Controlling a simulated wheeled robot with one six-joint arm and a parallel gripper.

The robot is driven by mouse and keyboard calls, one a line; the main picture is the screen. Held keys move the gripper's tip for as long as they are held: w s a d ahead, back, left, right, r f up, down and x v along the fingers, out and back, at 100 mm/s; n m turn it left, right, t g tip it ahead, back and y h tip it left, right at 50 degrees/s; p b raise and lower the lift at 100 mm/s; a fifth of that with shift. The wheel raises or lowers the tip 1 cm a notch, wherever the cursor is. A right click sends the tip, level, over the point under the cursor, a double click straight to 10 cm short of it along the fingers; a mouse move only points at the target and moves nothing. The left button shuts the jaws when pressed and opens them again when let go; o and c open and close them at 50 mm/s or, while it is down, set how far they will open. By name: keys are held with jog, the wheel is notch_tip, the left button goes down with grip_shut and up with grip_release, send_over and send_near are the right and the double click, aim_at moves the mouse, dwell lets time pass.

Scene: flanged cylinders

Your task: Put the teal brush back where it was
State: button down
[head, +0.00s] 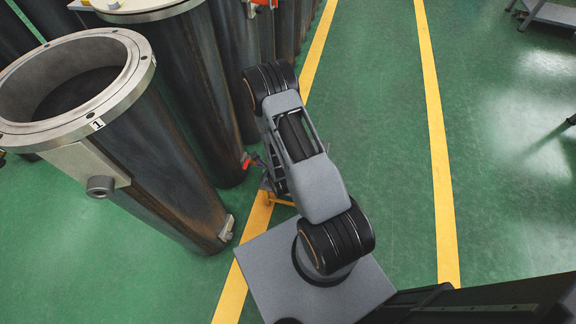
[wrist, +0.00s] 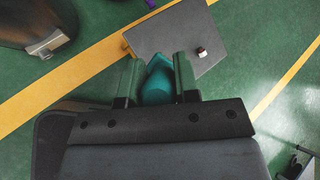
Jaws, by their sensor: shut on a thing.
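My gripper (wrist: 156,78) shows in the wrist view, its two dark green fingers shut on the teal brush (wrist: 158,84). Only a teal, rounded part of the brush shows between the fingers; the rest is hidden by the gripper body. The held brush appears above or in front of a grey flat top (wrist: 172,32), and I cannot tell whether it touches it. In the head view my own arm hides the gripper and the brush.
A small red, white and dark object (wrist: 201,52) lies on the grey top. Open flanged cylinders stand at the left, the nearest marked 1 (head: 138,72). An orange frame part (head: 279,199) shows beside my arm.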

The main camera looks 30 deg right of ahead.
jog(key=w+d+f+m+g+h+b, duration=0.2)
jog(key=d+f+m+g+b, duration=0.1)
jog(key=d+f+m+b, duration=0.6)
jog(key=w+d+f+m+g+h+b, duration=0.2)
jog(key=d+f+m+b, duration=0.7)
jog(key=f+b, duration=0.5)
jog(key=shift+w+d+g+b, duration=0.75)
jog(key=shift+d+b, duration=0.4)
jog(key=shift+b, duration=1.05)
jog(key=shift+f+b, duration=0.1)
jog(key=shift+b, duration=0.3)
notch_tip(320, 180, down, 6)
jog(key=b, duration=0.5)
jog(key=shift+r+b, duration=0.25)
jog(key=shift+b, duration=0.15)
jog(key=shift+f+b, duration=0.65)
jog(key=shift+b, duration=0.05)
jog(key=c, duration=0.8)
grip_release()
